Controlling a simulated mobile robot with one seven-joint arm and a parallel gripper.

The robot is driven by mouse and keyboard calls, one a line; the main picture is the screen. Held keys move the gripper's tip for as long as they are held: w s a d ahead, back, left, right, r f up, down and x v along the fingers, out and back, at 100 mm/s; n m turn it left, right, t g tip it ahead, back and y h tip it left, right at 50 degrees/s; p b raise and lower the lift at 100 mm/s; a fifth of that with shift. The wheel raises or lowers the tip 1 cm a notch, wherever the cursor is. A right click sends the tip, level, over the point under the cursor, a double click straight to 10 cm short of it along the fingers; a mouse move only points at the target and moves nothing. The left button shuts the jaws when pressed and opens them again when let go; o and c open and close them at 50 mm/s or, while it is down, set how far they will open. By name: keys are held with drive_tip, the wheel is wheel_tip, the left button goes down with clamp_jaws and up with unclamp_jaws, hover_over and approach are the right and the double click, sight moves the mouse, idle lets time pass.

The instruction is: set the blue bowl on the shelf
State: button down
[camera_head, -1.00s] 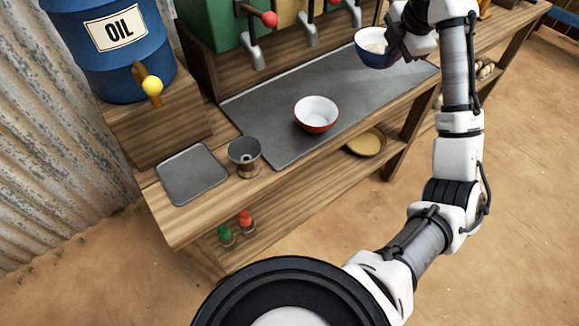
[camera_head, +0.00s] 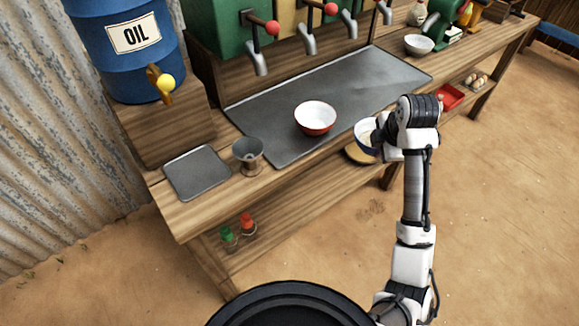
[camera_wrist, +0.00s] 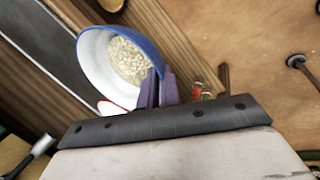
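The blue bowl (camera_head: 363,131) is blue outside and white inside, and holds pale grains. It hangs just off the front edge of the counter in the head view, partly hidden by my wrist. In the wrist view the bowl (camera_wrist: 100,52) looks tilted, with its rim at my fingers. My gripper (camera_wrist: 158,88) is shut on the bowl's rim. In the head view my gripper (camera_head: 379,135) is mostly hidden behind my wrist. The lower wooden shelf (camera_head: 285,216) runs under the counter.
A yellow plate (camera_head: 355,155) lies on the shelf below the bowl. Green (camera_head: 229,237) and red (camera_head: 247,224) bottles stand at its left end; the shelf between is clear.

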drive_tip(key=s+f+m, duration=0.2)
drive_tip(key=s+f, duration=0.2)
drive_tip(key=f, duration=0.8)
drive_tip(key=s+f+m+h, duration=0.1)
drive_tip(key=s+f, duration=0.4)
drive_tip(key=f, duration=0.8)
drive_tip(key=shift+s+d+f+m+h, duration=0.2)
drive_tip(key=shift+d+f+m+h, duration=0.1)
drive_tip(key=shift+m, duration=0.5)
drive_tip(key=shift+w+r, duration=0.1)
drive_tip(key=shift+r, duration=0.05)
